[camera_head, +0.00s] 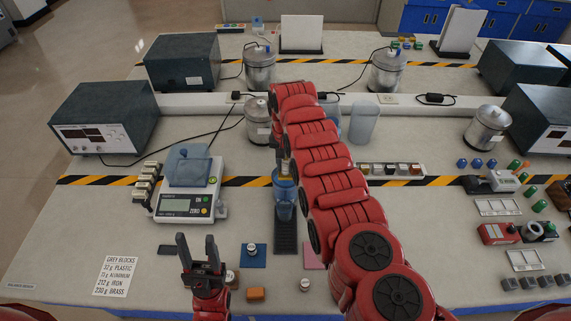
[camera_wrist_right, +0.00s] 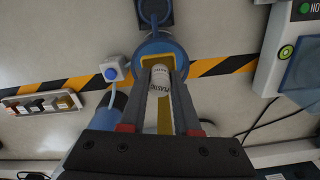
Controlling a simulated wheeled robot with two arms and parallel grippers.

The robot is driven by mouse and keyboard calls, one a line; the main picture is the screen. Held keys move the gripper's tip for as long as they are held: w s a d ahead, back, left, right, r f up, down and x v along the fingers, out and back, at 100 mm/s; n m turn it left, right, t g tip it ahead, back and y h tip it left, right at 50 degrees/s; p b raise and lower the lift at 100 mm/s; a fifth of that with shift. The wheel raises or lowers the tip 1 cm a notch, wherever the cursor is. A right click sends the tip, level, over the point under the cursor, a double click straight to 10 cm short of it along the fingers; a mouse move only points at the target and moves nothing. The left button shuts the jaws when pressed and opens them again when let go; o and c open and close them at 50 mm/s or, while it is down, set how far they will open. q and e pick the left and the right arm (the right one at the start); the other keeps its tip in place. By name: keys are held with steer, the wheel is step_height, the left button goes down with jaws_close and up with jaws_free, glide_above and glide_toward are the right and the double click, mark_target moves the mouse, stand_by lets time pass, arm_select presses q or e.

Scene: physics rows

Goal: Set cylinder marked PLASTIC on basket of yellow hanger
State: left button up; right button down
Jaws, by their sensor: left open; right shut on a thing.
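In the right wrist view, a pale cylinder (camera_wrist_right: 160,78) with dark lettering that appears to read PLASTIC is between the fingers of my right gripper (camera_wrist_right: 162,82), which is shut on it. The cylinder is over or against a yellow piece (camera_wrist_right: 164,118), apparently the yellow hanger, within a blue round rim (camera_wrist_right: 152,48). I cannot tell whether the cylinder touches the basket. In the head view, a blue vessel (camera_head: 284,203) stands on a dark base, and my right arm partly hides the area above it. My left gripper (camera_head: 199,250) is open and empty at the front left.
A scale (camera_head: 185,205) with a blue-grey block stands left of the blue vessel. A blue mat (camera_head: 252,258) with a small metal weight and an orange block (camera_head: 256,295) lie in front. Metal cans, instrument boxes and cables stand behind. A label card (camera_head: 115,276) lies at front left.

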steer(key=shift+f, duration=0.35)
stand_by(0.4)
steer(key=shift+c, duration=1.2)
jaws_free()
steer(key=shift+r, duration=0.1)
step_height(320, 180, up, 3)
steer(key=shift+f+p, duration=0.15)
steer(key=shift+p, duration=0.8)
steer(key=shift+w+r+p, duration=0.1)
steer(key=shift+r+p, duration=0.7)
steer(key=shift+r, duration=1.75)
